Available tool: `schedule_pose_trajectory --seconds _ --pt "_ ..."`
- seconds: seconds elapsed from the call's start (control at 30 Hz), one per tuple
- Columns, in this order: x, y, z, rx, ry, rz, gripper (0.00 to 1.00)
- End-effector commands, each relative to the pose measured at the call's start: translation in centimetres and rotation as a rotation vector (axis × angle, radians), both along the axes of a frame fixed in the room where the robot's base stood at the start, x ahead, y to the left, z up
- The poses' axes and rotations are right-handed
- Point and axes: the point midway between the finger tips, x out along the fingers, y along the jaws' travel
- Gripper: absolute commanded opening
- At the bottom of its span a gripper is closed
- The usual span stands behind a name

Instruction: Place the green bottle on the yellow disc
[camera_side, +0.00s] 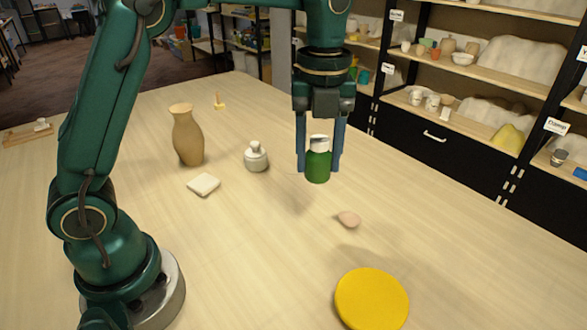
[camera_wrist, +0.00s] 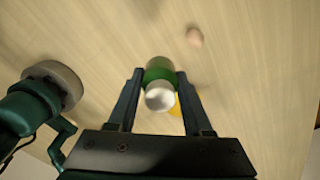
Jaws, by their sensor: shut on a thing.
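The green bottle (camera_side: 317,165) has a white and silver top and is upright between the fingers of my gripper (camera_side: 319,160). My gripper is shut on it and holds it above the table. In the wrist view the bottle (camera_wrist: 160,80) sits between the two fingers of my gripper (camera_wrist: 160,85), its silver cap toward the camera. The yellow disc (camera_side: 372,299) lies flat on the table at the front in the side view, apart from the bottle. In the wrist view only a small part of the disc (camera_wrist: 177,108) shows, behind the bottle and fingers.
A pinkish lump (camera_side: 349,219) lies on the table between the bottle and the disc in the side view. A grey-white jar (camera_side: 255,157), a tan vase (camera_side: 187,136) and a pale square tile (camera_side: 203,185) stand or lie to the left. Shelves with pottery line the back right.

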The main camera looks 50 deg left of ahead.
Motion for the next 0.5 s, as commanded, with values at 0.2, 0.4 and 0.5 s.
schedule_pose_trajectory --seconds 0.2,0.4,0.5 --pt "-0.8 -4.1 0.0 -0.001 -0.005 -0.134 0.0" --pt "-1.4 -6.6 -1.2 0.0 -0.001 -0.16 0.0" --pt "-1.7 -8.8 -2.5 0.001 0.0 -0.161 0.0"
